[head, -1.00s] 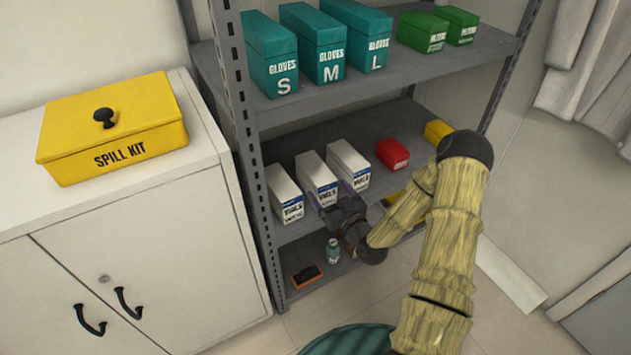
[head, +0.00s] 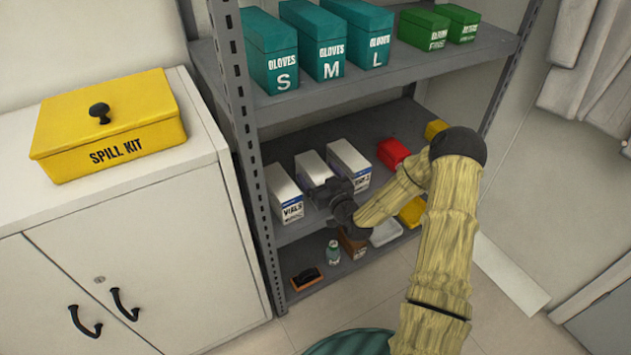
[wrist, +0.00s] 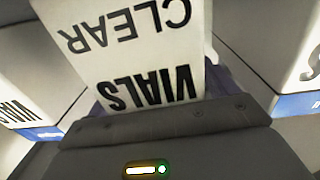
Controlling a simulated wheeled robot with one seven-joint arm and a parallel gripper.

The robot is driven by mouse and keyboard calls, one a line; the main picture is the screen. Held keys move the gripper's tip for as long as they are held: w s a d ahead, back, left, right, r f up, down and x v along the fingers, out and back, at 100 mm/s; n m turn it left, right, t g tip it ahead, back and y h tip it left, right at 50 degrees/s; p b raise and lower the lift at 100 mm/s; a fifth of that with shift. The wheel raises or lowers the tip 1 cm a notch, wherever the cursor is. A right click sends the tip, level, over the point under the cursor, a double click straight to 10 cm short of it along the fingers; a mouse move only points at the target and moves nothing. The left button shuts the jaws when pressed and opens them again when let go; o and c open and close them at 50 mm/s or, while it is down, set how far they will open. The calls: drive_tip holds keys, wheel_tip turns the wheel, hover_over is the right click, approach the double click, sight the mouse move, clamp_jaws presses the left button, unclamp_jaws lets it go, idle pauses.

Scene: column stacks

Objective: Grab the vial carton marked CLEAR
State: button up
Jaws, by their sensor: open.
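The vial carton marked CLEAR (wrist: 130,45) is white with black lettering and fills the upper middle of the wrist view, upside down there. In the head view, the middle white carton (head: 312,168) on the middle shelf has its front hidden by my gripper (head: 325,190). My gripper is open and close in front of that carton. In the wrist view, its dark body spans the bottom, with finger parts showing at the carton's sides. I cannot tell whether they touch it.
White vial cartons stand close on the left (head: 284,190) and right (head: 348,163). A red box (head: 393,153) is farther right. The shelf above holds teal glove boxes (head: 322,45). A bottle (head: 333,252), a brush (head: 307,278) and a white tray (head: 386,233) are on the bottom shelf.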

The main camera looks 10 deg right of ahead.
idle(0.4)
drive_tip(key=shift+r, duration=0.1)
drive_tip(key=c, duration=1.4)
wheel_tip(320, 180, up, 10)
drive_tip(key=p, duration=0.3)
